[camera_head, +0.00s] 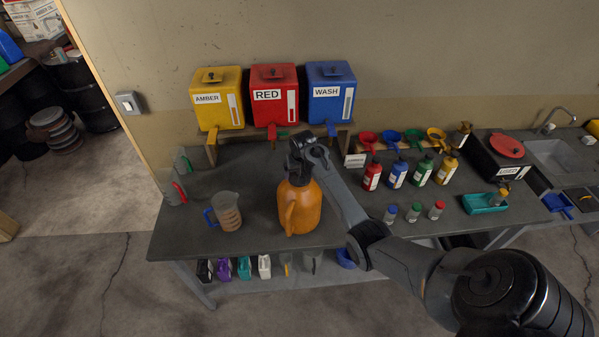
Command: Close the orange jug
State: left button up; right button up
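The orange jug (299,209) stands upright on the dark workbench (259,163), near its front edge, with its handle toward me. My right arm comes in from the right, and my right gripper (298,177) is right over the jug's top. The gripper hides the jug's mouth, so I cannot see a cap there or whether the fingers hold anything. The fingertips are too dark and covered to tell open from shut. My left gripper is not in view.
A measuring jug (228,212) with a blue handle stands left of the orange jug. Yellow (217,98), red (275,95) and blue (331,93) dispensers stand behind. Several bottles, funnels and small containers crowd the right side. The bench between the measuring jug and dispensers is clear.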

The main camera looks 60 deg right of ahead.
jog(key=shift+f, duration=0.15)
dwell(0.6)
jog(key=o, duration=0.7)
jog(key=shift+r, duration=3.5)
grip_shut()
